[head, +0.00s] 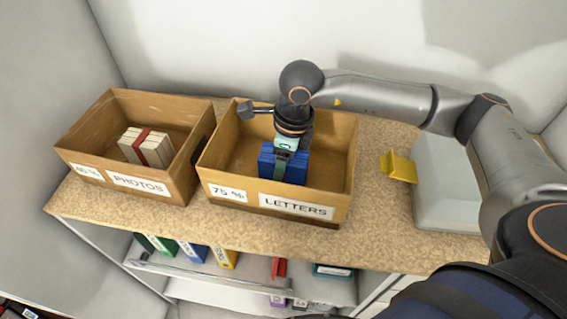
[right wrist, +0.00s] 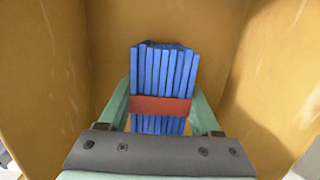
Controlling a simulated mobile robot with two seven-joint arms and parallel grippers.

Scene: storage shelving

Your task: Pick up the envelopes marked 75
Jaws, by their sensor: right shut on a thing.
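A cardboard box labelled "75 %" and "LETTERS" (head: 232,165) stands on the counter in the head view. Inside it is a bundle of blue envelopes (head: 268,165). My right gripper (head: 285,160) reaches down into this box from above and is shut on the bundle. In the right wrist view the blue envelopes (right wrist: 162,70) stand side by side with a red band (right wrist: 160,106) around them, between the two green fingers (right wrist: 160,112). The box walls (right wrist: 50,70) surround them. I cannot tell whether the bundle touches the box floor. My left gripper is not in view.
A second box labelled "PHOTOS" (head: 85,132) with a banded cream bundle (head: 146,146) stands to the left. A yellow object (head: 400,168) and a pale grey block (head: 440,185) are at the right. Coloured binders (head: 194,252) stand on the shelf below. Counter is bare between the letters box and the yellow object.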

